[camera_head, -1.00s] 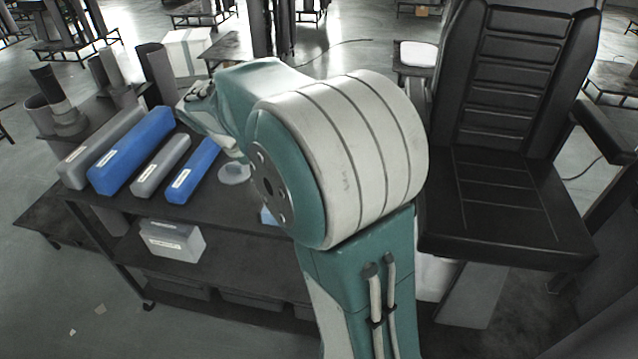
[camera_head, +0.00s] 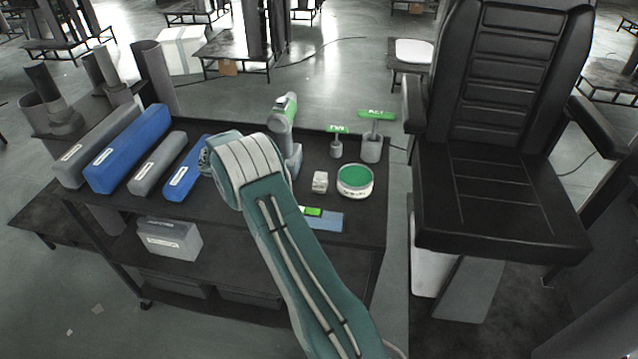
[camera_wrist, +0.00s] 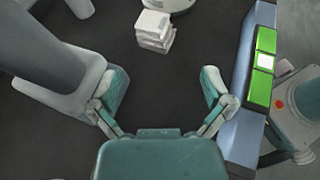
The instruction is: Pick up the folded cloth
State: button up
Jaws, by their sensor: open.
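The folded cloth is a small white stack (camera_head: 320,181) on the black table top, left of a round tin with a green lid. In the wrist view the cloth (camera_wrist: 155,31) lies at the upper middle, ahead of the fingertips and apart from them. My gripper (camera_wrist: 165,84) is open, with only bare dark table top between its fingers. In the head view my arm hides the gripper, left of the cloth.
A grey upright tool (camera_head: 285,125) stands close by my left finger in the wrist view; contact is unclear. A blue bar with green parts (camera_wrist: 249,90) lies right of my gripper. The tin (camera_head: 355,182) stands beside the cloth. Blue and grey boxes (camera_head: 128,148) lie left.

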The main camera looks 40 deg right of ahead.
aim_at(320, 180)
jog(key=shift+d+f, duration=0.4)
jog(key=shift+f, duration=0.05)
jog(key=x, duration=1)
jog(key=shift+d+f, duration=0.1)
jog(key=shift+d, duration=0.2)
jog(key=c, duration=0.8)
